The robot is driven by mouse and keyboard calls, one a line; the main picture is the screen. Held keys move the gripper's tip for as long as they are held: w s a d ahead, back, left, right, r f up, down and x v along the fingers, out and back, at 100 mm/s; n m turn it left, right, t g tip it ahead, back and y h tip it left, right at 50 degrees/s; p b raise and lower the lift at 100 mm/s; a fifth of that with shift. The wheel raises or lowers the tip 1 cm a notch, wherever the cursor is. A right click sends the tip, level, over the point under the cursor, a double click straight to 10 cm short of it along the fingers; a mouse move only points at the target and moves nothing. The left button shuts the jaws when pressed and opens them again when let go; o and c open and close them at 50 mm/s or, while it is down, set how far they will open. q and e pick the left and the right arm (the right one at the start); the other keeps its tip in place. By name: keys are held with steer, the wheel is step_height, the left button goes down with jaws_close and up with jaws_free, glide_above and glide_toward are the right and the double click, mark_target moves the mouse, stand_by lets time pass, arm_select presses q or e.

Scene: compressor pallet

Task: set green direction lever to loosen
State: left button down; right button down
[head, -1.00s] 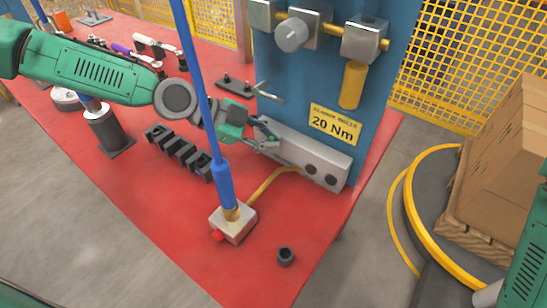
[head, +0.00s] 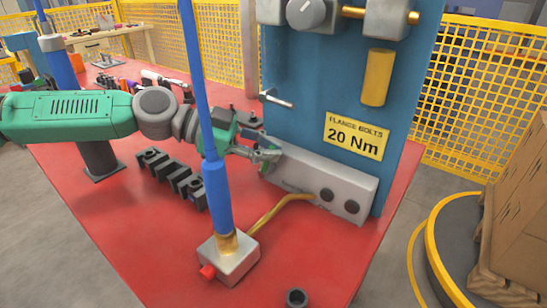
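My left gripper (head: 268,155) is at the left end of a grey box (head: 318,183) with two dark round ports, at the foot of a blue panel (head: 310,85). Its fingers overlap the box end, and I cannot tell whether they touch it or are open. No green lever can be made out apart from my green arm; one may be hidden behind the fingers. My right gripper is out of view.
A yellow hose (head: 280,208) joins the block and the grey box. A dark slotted rack (head: 172,178) and a dark ring (head: 296,298) sit on the red table (head: 130,215). A "20 Nm" sign (head: 356,136) and a metal handle (head: 277,100) are on the panel. Cartons (head: 515,215) stand right.

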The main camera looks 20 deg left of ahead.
arm_select(q)
steer(key=shift+w+a+r, duration=0.1)
steer(key=shift+r, duration=0.15)
steer(key=c, duration=1.9)
jaws_free()
steer(key=shift+s+a, duration=0.2)
steer(key=shift+a, duration=0.1)
steer(key=shift+w+a+f, duration=0.1)
steer(key=shift+a, duration=0.1)
steer(key=v, duration=1.2)
steer(key=shift+f, duration=0.15)
steer(key=shift+d, duration=0.2)
steer(key=shift+a, duration=0.25)
